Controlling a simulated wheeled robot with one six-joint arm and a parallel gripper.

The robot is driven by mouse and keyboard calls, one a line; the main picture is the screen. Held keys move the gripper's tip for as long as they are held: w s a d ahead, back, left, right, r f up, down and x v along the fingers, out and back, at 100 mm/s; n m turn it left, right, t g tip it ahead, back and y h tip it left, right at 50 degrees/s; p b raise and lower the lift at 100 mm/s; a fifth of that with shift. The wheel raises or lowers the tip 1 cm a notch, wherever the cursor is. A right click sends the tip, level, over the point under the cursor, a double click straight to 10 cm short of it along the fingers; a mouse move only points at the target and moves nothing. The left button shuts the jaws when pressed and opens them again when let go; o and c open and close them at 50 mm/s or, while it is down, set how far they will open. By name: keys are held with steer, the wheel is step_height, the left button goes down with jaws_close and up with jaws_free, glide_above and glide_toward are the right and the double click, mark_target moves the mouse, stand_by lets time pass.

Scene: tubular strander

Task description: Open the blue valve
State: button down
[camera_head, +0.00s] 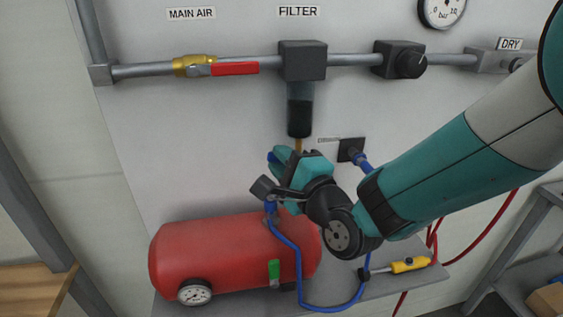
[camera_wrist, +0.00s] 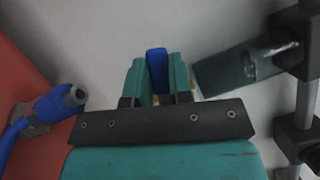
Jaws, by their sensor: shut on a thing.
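The blue valve's handle (camera_wrist: 157,66) stands between the two teal fingers of my gripper (camera_wrist: 158,84) in the wrist view. In the head view my gripper (camera_head: 283,160) is just below the filter bowl (camera_head: 299,112), and a bit of the blue handle (camera_head: 272,157) shows at its tip. A short brass stem (camera_head: 298,145) shows under the bowl. My gripper is shut on the blue handle. The rest of the valve body is hidden behind the gripper.
A red tank (camera_head: 210,262) stands on the shelf, left and below. A blue hose (camera_head: 285,242) loops from the tank to the right. A red-handled valve (camera_head: 236,69) is on the pipe above. A yellow-handled tool (camera_head: 410,265) lies at the shelf's right.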

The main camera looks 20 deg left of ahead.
steer(key=shift+w+d+r+m+t+p, duration=0.1)
steer(key=shift+r+m+t+p, duration=0.15)
steer(key=shift+m, duration=0.45)
steer(key=shift+d+r+m+t+p, duration=0.15)
steer(key=shift+m+t+p, duration=0.2)
steer(key=shift+m, duration=0.35)
steer(key=c, duration=1)
jaws_free()
steer(key=shift+a, duration=0.1)
steer(key=shift+r, duration=0.1)
